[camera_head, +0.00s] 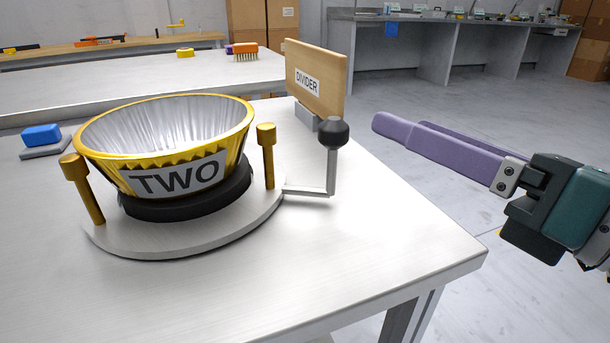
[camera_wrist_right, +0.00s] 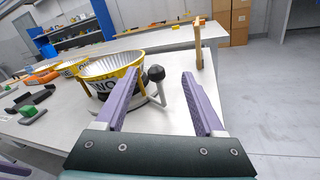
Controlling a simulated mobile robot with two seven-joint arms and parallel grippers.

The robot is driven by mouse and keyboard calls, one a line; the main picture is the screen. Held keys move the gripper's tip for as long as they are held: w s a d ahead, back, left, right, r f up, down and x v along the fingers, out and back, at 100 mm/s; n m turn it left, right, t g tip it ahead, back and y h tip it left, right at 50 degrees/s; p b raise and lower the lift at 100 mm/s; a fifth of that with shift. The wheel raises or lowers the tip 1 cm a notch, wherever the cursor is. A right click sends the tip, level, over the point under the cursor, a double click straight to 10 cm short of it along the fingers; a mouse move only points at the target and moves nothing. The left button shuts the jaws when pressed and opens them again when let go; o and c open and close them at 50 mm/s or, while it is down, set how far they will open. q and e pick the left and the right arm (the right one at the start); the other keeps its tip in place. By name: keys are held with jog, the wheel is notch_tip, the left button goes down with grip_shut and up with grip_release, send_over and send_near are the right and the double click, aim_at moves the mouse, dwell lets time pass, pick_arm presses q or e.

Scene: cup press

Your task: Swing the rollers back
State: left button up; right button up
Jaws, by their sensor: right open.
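A round press stands on the table, with a grey base plate (camera_head: 160,243) and a yellow fluted cup (camera_head: 120,178) labelled TWO on a black ring (camera_head: 190,206). Two gold roller posts flank the cup, one at the left (camera_head: 82,188) and one at the right (camera_head: 267,155). A crank lever with a black knob (camera_head: 333,132) joins the base at its right side; the knob also shows in the right wrist view (camera_wrist_right: 156,73). My right gripper (camera_head: 378,124) is open and empty, right of the knob and apart from it.
A wooden board labelled DIVIDER (camera_head: 318,78) stands upright behind the lever. A blue block (camera_head: 41,135) sits on a grey pad at the left. Open floor lies right of the table edge. Another table (camera_head: 130,88) stands behind.

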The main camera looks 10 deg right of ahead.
aim_at(345, 139)
jog(key=f, duration=0.1)
jog(key=f+n, duration=0.1)
jog(key=f+y+b, duration=0.1)
jog(key=shift+s+a+f+n+g, duration=0.15)
jog(key=shift+a+n+g, duration=0.15)
jog(key=shift+n+g, duration=0.1)
jog(key=shift+w+a, duration=0.25)
jog(key=shift+w, duration=0.15)
jog(key=p+x, duration=0.1)
jog(key=x, duration=0.8)
jog(key=shift+c, duration=0.4)
grip_shut()
